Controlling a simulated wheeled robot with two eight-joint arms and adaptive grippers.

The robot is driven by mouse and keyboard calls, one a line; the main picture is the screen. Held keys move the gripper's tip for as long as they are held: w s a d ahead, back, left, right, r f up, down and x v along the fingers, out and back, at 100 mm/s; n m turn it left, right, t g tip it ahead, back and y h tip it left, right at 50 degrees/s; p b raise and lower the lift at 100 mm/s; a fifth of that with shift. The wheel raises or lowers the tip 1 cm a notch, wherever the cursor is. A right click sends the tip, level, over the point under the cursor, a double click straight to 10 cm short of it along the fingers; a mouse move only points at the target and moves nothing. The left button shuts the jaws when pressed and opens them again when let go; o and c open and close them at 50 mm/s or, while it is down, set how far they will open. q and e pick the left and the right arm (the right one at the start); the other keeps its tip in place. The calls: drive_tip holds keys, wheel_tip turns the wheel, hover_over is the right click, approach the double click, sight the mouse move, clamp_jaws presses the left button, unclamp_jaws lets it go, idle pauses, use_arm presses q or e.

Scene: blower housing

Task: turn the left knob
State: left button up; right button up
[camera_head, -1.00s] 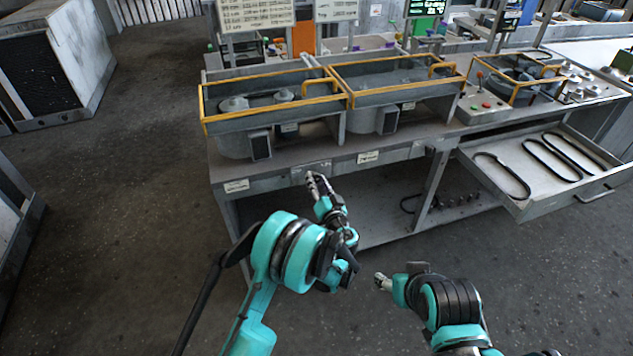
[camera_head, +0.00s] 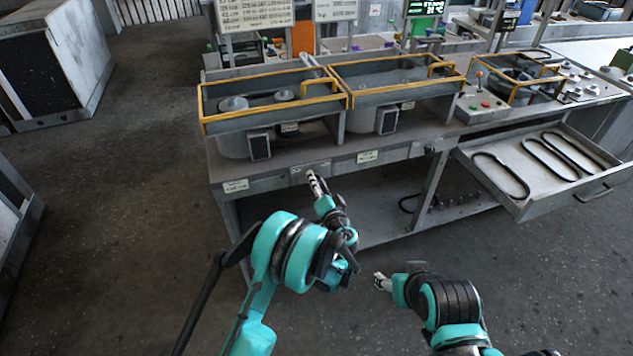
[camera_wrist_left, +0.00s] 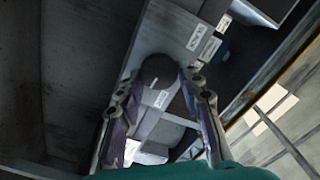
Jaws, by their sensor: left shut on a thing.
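The left knob (camera_wrist_left: 158,71) is round and dark with a short pale line on its face. It shows in the left wrist view, between the two fingertips of my left gripper (camera_wrist_left: 160,80), which is shut on it. In the head view, my left gripper (camera_head: 315,182) is at the front panel of the workbench (camera_head: 280,183), and the knob there is hidden behind it. My right gripper (camera_head: 381,281) hangs low in front of the bench, away from it; its fingers are too small to tell open or shut.
Another knob (camera_head: 430,148) sits farther right on the front panel. An open drawer (camera_head: 520,205) with black belts juts out at the right. Two yellow-railed blower housings (camera_head: 232,146) (camera_head: 366,119) stand on the bench.

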use_arm(q)
drive_tip(key=o, duration=1.2)
drive_tip(key=shift+c, duration=0.2)
drive_tip(key=v, duration=1.2)
drive_tip(key=shift+r, duration=0.1)
